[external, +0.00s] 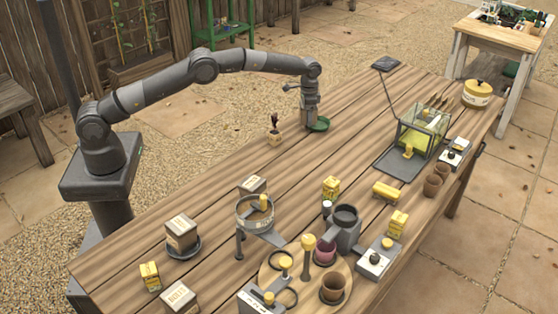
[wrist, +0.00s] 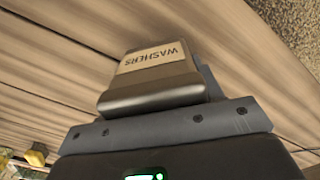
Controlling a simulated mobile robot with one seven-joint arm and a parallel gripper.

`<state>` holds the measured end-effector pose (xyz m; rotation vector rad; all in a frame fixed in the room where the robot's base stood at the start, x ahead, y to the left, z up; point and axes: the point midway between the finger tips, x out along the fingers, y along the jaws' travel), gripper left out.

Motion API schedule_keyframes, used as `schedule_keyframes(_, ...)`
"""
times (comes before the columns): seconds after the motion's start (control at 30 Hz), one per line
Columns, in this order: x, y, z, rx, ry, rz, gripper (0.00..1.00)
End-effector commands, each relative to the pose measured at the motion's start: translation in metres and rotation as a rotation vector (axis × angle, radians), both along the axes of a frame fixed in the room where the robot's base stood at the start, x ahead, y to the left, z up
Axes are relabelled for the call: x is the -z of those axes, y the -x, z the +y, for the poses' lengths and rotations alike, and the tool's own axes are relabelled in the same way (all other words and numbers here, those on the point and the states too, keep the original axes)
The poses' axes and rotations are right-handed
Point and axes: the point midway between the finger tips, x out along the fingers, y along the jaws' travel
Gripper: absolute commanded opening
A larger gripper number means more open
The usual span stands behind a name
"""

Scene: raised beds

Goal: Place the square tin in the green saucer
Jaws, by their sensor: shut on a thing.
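A square metal tin (wrist: 155,80) with a pale label reading "WASHERS" is held in my gripper, close to the wrist camera. My gripper (external: 310,119) is at the far left part of the table, pointing down. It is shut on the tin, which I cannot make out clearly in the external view. The green saucer (external: 321,124) lies on the table at my gripper's lower end and is partly hidden behind it. I cannot tell whether the tin touches the saucer. The saucer does not show in the wrist view.
Another tin (external: 180,234) sits on a dark saucer (external: 184,253) at the front left. A glass case (external: 424,132) stands to the right. The wooden table (external: 345,150) is bare just right of the saucer.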

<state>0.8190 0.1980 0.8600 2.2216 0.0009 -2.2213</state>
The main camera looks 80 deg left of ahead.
Motion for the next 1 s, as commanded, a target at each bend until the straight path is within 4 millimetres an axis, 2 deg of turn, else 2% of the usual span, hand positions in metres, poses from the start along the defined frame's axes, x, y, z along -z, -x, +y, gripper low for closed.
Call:
schedule_keyframes(0.13, 0.001, 0.000, 0.000, 0.000, 0.000, -0.001, 0.29)
schedule_keyframes(0.17, 0.002, 0.000, 0.000, 0.000, 0.000, 0.000, 0.61)
schedule_keyframes(0.4, 0.002, 0.000, 0.000, 0.000, 0.000, 0.000, 0.81)
schedule_keyframes(0.63, 0.001, 0.000, 0.000, 0.000, 0.000, 0.000, 0.82)
schedule_keyframes(0.77, -0.006, 0.000, 0.000, 0.000, 0.000, -0.002, 0.82)
schedule_keyframes(0.87, -0.021, -0.001, 0.000, 0.000, 0.000, -0.003, 0.82)
schedule_keyframes(1.0, -0.053, -0.001, 0.000, 0.000, -0.001, -0.005, 0.82)
